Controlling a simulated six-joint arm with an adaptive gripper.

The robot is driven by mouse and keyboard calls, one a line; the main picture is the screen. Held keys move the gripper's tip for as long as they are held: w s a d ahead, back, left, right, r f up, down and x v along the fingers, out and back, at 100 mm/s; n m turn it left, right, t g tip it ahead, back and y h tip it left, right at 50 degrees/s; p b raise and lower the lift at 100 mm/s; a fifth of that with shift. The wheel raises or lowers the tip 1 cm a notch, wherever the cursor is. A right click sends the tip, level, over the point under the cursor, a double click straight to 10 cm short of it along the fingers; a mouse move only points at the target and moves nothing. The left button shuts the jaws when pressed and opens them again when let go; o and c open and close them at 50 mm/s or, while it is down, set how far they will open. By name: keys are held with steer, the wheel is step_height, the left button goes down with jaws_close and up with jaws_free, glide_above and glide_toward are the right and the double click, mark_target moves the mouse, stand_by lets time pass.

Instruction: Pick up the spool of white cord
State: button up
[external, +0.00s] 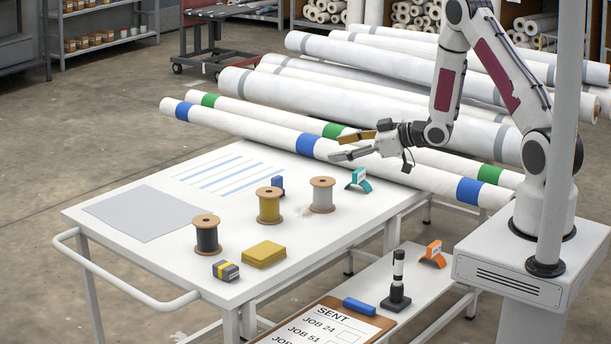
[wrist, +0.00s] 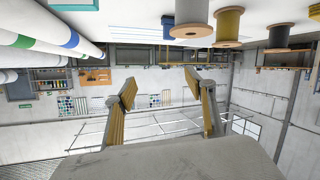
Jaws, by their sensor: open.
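The spool of white cord (external: 322,195) stands upright on the white table (external: 150,262), with a loose cord end lying to its left. It also shows upside down at the top of the wrist view (wrist: 191,18). My gripper (external: 346,145) is open and empty, in the air above and behind the spool in the external view, pointing left. In the wrist view the two jaws (wrist: 165,100) are spread apart with nothing between them. The gripper is clear of the spool.
A yellow-cord spool (external: 269,206) and a black-cord spool (external: 207,236) stand left of the white one. A teal clip-like piece (external: 359,180), a small blue item (external: 277,186) and a yellow pad (external: 264,254) are nearby. Long banded rolls (external: 250,133) lie along the table's back edge.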

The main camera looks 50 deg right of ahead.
mark_target(328, 188)
steer(key=s+f+y, duration=0.1)
steer(key=f, duration=0.2)
steer(key=s+a+f+t+y, duration=0.1)
steer(key=s+f, duration=0.1)
steer(key=f, duration=0.1)
steer(key=s+f+t+y, duration=0.1)
steer(key=s+f, duration=0.1)
steer(key=f, duration=0.1)
steer(key=shift+a+m, duration=0.2)
steer(key=shift+m, duration=0.2)
steer(key=shift+s+f+t, duration=0.4)
steer(key=shift+s+f, duration=0.1)
steer(key=shift+s, duration=0.15)
steer(key=shift+x, duration=1.35)
steer(key=shift+a, duration=0.1)
steer(key=shift+x, duration=2.5)
steer(key=shift+a, duration=0.15)
steer(key=c, duration=1.3)
